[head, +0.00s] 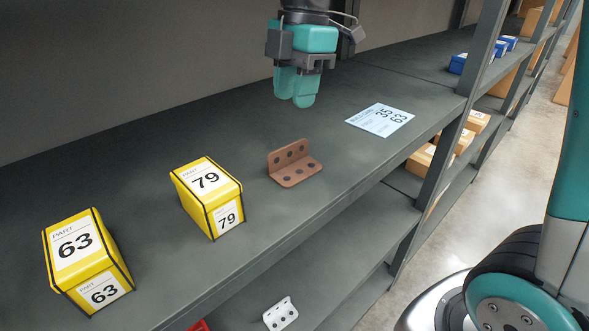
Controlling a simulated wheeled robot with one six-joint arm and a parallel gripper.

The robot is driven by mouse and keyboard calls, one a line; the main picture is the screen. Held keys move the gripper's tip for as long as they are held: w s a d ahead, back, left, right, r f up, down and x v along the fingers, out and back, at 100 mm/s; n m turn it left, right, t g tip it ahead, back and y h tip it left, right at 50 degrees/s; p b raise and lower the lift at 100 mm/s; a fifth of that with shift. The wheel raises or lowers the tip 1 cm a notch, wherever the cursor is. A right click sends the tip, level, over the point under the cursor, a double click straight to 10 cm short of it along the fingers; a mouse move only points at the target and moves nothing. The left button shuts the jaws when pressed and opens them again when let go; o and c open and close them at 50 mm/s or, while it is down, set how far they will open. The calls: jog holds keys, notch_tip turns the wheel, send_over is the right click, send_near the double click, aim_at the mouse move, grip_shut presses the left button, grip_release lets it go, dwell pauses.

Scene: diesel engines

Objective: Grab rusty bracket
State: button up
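The rusty bracket (297,172) is a brown L-shaped piece with several dark holes. It sits on the grey shelf (235,135), one flange flat and the other standing up at the back. My gripper (295,101) hangs above the shelf, pointing down, behind and above the bracket and apart from it. Its two teal fingers look close together from this angle, and any gap between them is hard to see. Nothing shows held in it.
Yellow boxes marked 79 (207,195) and 63 (87,260) stand left of the bracket. A printed card (380,119) lies to its right. A shelf post (452,150) rises further right. A white bracket (281,314) is on the lower shelf.

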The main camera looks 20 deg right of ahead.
aim_at(289, 145)
jog(key=f, duration=0.3)
jog(key=a+f+p, duration=0.1)
jog(key=f, duration=0.6)
jog(key=shift+s+a+f+p, duration=0.1)
jog(key=shift+s+a+p, duration=0.1)
jog(key=shift+p, duration=0.2)
jog(key=shift+f, duration=0.25)
grip_shut()
